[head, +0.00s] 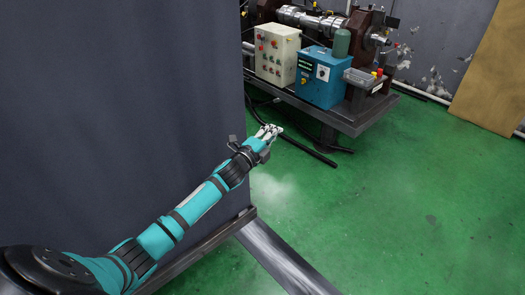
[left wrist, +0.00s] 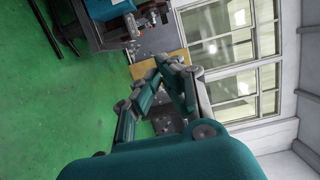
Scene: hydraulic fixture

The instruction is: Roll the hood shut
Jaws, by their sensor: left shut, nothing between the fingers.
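A large plain dark grey panel (head: 120,100), which looks like the hood's side, fills the left of the head view. Its right edge stands upright near the middle of the picture. My left arm reaches across in front of it. My left gripper (head: 270,131) is shut and empty, just past the panel's right edge. I cannot tell whether it touches the edge. In the left wrist view the fingers of my left gripper (left wrist: 168,62) come together with nothing between them. The panel is not clear in that view. My right gripper is in neither view.
A dark rail (head: 195,256) runs along the panel's foot, and a grey beam (head: 285,262) slants away at its corner. A machine bench (head: 350,120) with a blue box (head: 320,80) stands behind. Green floor (head: 430,210) is clear at right. Windows (left wrist: 230,50) show in the wrist view.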

